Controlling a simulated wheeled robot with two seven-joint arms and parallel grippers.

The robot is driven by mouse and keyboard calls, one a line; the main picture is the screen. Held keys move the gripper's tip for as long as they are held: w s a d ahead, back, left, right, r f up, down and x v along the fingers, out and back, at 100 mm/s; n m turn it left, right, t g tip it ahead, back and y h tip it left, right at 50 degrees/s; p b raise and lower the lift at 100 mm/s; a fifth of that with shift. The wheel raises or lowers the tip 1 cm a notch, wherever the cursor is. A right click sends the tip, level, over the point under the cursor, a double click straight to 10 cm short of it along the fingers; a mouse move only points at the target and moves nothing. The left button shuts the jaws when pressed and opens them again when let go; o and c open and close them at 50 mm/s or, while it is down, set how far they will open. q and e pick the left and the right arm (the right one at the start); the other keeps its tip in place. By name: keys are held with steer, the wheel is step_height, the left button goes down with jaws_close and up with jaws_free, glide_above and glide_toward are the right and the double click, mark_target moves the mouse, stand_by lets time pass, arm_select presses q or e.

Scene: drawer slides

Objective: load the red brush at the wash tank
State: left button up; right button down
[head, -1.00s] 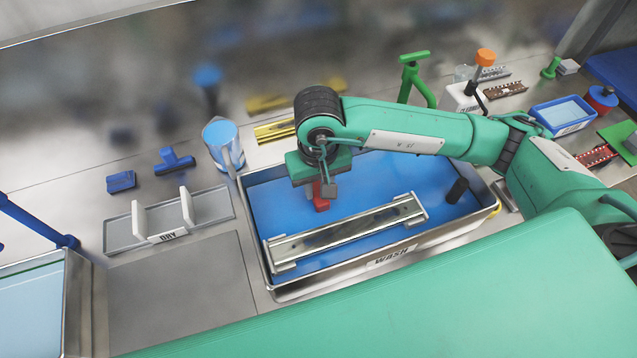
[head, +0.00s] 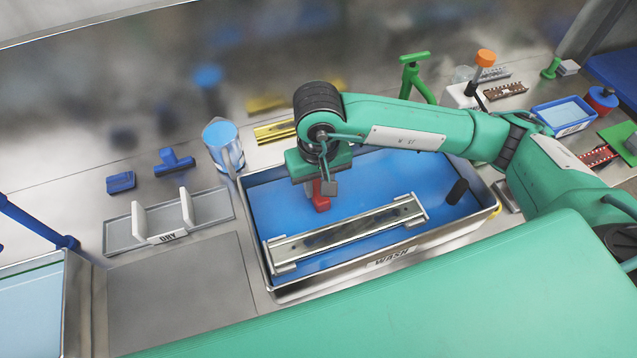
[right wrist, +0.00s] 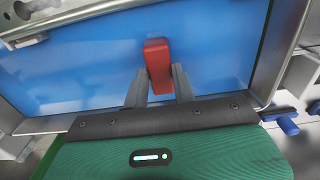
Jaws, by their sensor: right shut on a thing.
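The red brush (head: 320,196) is held in my right gripper (head: 318,182) over the blue wash tank (head: 478,221). In the right wrist view the red brush (right wrist: 158,65) sits between the two grey fingers of the gripper (right wrist: 160,84), which is shut on it. The brush points down toward the blue liquid; I cannot tell whether its lower end touches it. A metal drawer slide (head: 345,231) lies across supports in the tank, in front of the brush. The slide also shows at the upper left of the right wrist view (right wrist: 75,14). My left gripper is not in view.
A black cylinder (head: 457,191) stands at the tank's right end. Left of the tank are a DRY rack (head: 208,206) with white uprights, a blue jug (head: 222,145) and blue blocks. A flat grey panel (head: 180,290) is bare. Another basin (head: 68,310) is at far left.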

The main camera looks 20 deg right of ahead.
steer(key=shift+r+p, duration=0.65)
steer(key=shift+r, duration=2.35)
